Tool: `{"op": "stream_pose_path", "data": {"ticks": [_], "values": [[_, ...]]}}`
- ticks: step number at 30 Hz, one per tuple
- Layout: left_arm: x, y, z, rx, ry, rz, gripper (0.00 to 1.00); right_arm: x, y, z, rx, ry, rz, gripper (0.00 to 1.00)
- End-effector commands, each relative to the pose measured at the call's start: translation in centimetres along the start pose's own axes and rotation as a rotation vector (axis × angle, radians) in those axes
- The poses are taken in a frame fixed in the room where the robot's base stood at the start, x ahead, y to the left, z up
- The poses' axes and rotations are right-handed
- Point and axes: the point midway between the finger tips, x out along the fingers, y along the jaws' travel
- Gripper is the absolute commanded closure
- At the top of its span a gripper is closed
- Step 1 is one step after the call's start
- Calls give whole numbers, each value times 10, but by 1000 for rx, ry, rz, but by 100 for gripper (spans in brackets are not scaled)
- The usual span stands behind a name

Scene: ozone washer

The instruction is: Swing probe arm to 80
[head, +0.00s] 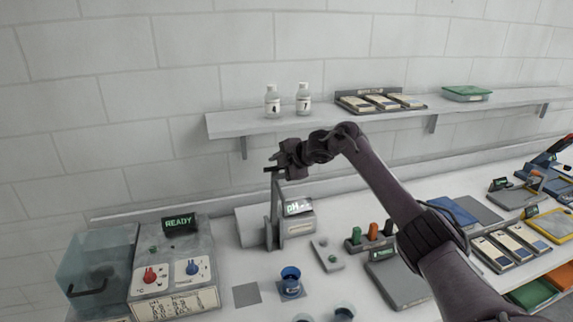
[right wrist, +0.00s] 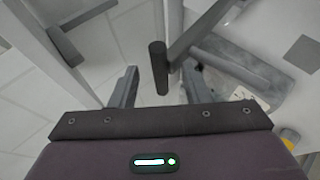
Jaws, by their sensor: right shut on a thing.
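The probe arm (head: 276,200) rises from a grey stand beside the pH meter (head: 298,207), whose lit display reads "pH". Its angle cannot be read from here. My right gripper (head: 276,165) is at the top end of the probe arm. In the right wrist view, the dark round handle (right wrist: 158,68) of the probe arm stands between the two fingers of my right gripper (right wrist: 158,84), which is shut on it. Part of the handle is hidden by the gripper in the head view. My left gripper is not in view.
A blue cup (head: 290,281) stands in front of the pH meter. A washer unit (head: 175,270) reading "READY" is at the left. The wall shelf (head: 232,123) with two bottles is close above my right gripper. Several trays and panels fill the right of the bench.

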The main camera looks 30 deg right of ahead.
Motion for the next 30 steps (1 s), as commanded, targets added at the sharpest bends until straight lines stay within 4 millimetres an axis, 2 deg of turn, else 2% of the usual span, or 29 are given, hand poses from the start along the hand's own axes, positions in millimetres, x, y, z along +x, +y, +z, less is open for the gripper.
{"op": "stream_pose_path", "data": {"ticks": [9,15,20,30], "values": [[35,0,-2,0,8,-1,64,-53,0,0,-6,-3,22,64],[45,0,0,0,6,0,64,-80,0,-3,-6,-1,19,64],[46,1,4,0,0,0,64,-86,0,-5,-5,-1,15,64],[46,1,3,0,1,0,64,-86,0,-5,-5,0,13,64]]}}
